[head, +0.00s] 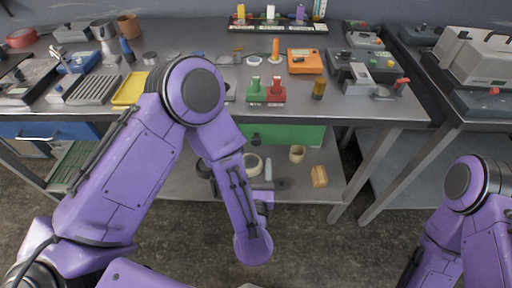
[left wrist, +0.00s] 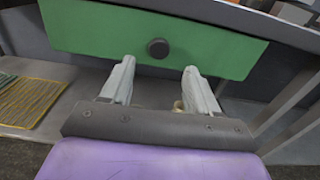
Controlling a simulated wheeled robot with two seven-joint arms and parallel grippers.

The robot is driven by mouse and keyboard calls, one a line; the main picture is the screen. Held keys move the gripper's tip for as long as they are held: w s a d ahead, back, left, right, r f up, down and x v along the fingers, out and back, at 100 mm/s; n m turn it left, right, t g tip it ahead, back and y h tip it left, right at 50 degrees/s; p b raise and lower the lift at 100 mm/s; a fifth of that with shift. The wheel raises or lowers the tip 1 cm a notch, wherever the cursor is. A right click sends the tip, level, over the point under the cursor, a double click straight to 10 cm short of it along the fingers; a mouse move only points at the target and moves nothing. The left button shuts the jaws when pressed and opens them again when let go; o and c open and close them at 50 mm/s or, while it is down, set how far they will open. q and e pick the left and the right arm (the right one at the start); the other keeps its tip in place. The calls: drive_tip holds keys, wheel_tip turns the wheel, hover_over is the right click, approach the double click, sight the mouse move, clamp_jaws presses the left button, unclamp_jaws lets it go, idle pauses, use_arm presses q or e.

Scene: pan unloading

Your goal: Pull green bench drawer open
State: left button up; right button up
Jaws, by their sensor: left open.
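The green drawer (head: 295,135) is under the bench top, partly hidden behind my left arm in the head view. In the left wrist view, the green drawer front (left wrist: 90,28) fills the upper part, with a round dark knob (left wrist: 158,48) at its middle. The drawer looks shut. My left gripper (left wrist: 158,76) is open, its two pale fingers pointing at the drawer front. The knob is between the fingers' lines, just beyond the tips, and not gripped. Whether the tips touch the drawer is unclear. My right gripper is out of view.
The bench top (head: 340,108) above carries a yellow tray (head: 130,89), red and green blocks and several tools. A blue drawer (head: 45,131) is at the left. The lower shelf (head: 290,189) holds a tape roll, a cup and other items. Bench legs stand to the right.

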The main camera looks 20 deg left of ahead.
sight(256, 143)
use_arm(q)
drive_tip(key=p+x, duration=0.1)
drive_tip(key=x, duration=0.6)
drive_tip(key=shift+w+a+f, duration=0.1)
clamp_jaws()
